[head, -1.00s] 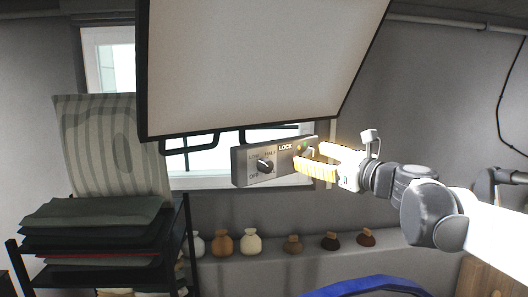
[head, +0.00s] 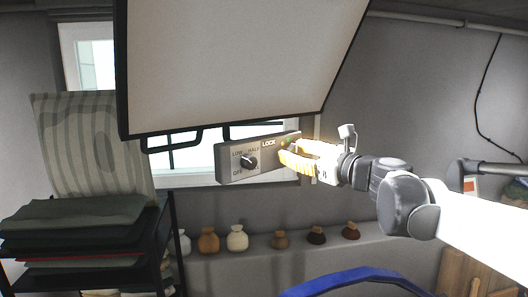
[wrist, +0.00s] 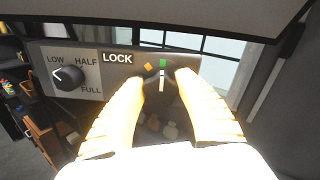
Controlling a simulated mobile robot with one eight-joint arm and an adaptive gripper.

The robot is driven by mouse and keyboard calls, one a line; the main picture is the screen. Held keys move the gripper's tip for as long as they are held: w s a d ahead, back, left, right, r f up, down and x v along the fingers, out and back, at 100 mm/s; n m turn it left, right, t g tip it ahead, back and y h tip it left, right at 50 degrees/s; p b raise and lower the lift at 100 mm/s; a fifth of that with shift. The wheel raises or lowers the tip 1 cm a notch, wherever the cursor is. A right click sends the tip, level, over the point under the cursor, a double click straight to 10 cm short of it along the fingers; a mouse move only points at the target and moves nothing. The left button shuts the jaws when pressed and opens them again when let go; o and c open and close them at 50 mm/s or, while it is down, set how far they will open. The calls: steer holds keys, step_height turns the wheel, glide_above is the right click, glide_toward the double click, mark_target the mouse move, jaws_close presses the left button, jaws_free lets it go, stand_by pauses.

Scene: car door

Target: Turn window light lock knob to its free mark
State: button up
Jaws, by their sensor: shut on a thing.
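The lock knob (wrist: 162,84) is dark with a white pointer line, on the right part of a grey control panel (head: 225,164). In the wrist view the pointer stands upright, toward a green mark (wrist: 163,62). An orange mark (wrist: 148,67) lies to the left of the green one. The LOCK label (wrist: 117,58) is further left. My gripper (wrist: 161,80) is shut on the knob, one yellow finger on each side. In the head view my gripper (head: 287,152) covers the knob; no mark can be read there.
A LOW/HALF/FULL dial (wrist: 69,77) sits on the panel's left. A large white light panel (head: 240,60) hangs above. A window (head: 190,165) is behind, with several small jars (head: 237,237) on a ledge below. A shelf with folded cloths (head: 75,230) stands left.

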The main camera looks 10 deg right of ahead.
steer(key=n+b, duration=0.1)
steer(key=n, duration=0.3)
steer(key=shift+a+n, duration=0.1)
steer(key=shift+n, duration=0.3)
steer(key=n+b, duration=0.1)
steer(key=n, duration=0.3)
steer(key=shift+f+n, duration=0.15)
steer(key=shift+n, duration=0.15)
steer(key=n, duration=0.4)
steer(key=shift+s+a+b, duration=0.1)
steer(key=shift+b, duration=0.2)
steer(key=shift+f+n, duration=0.1)
steer(key=shift+n, duration=2)
steer(key=o, duration=1.2)
